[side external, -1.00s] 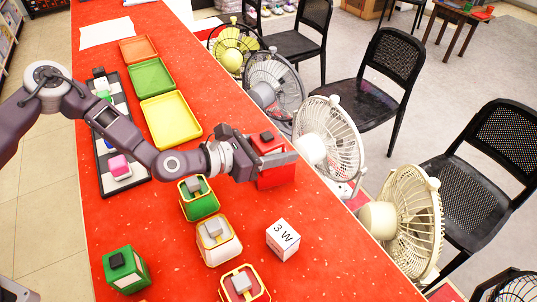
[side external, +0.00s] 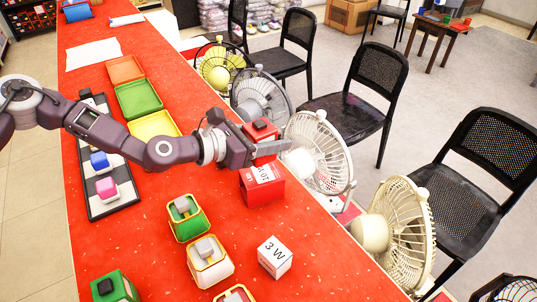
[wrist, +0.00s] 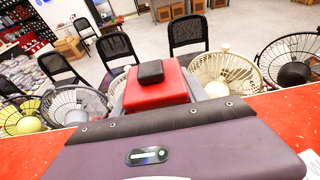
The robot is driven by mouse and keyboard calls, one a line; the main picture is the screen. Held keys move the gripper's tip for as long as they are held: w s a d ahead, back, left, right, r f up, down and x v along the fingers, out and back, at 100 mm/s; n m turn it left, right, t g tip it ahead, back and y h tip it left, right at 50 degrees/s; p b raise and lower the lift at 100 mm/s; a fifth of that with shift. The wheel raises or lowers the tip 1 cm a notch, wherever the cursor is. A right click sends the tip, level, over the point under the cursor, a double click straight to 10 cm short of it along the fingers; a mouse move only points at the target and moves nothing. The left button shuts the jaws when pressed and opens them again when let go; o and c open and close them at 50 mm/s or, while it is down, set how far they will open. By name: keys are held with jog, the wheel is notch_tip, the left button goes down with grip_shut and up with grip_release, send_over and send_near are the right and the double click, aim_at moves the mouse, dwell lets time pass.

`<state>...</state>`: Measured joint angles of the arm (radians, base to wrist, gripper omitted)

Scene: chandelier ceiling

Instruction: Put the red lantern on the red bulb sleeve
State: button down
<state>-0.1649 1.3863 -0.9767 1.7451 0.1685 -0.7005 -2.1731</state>
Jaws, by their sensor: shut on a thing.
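The red lantern (side external: 261,128), a red block with a black knob on top, is between the fingers of my gripper (side external: 266,148). It also shows in the wrist view (wrist: 153,92), upright beyond my wrist. My gripper is shut on it, and the fingers hide its middle. The red bulb sleeve (side external: 264,190), a red box with a white printed label, stands on the red table directly below the lantern in the side view. The fingers cover the area between them, so I cannot tell whether the two touch.
A white "3 W" box (side external: 275,257) and a green lantern (side external: 188,220) with a grey knob stand nearer the camera. A white lantern (side external: 210,262) is beside them. Fans (side external: 318,150) line the table's right edge close to my gripper. Yellow, green and orange trays lie behind my arm.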

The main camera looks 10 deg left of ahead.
jog(key=shift+f, duration=2.2)
jog(key=shift+f, duration=0.1)
jog(key=c, duration=0.6)
grip_release()
jog(key=v, duration=1.2)
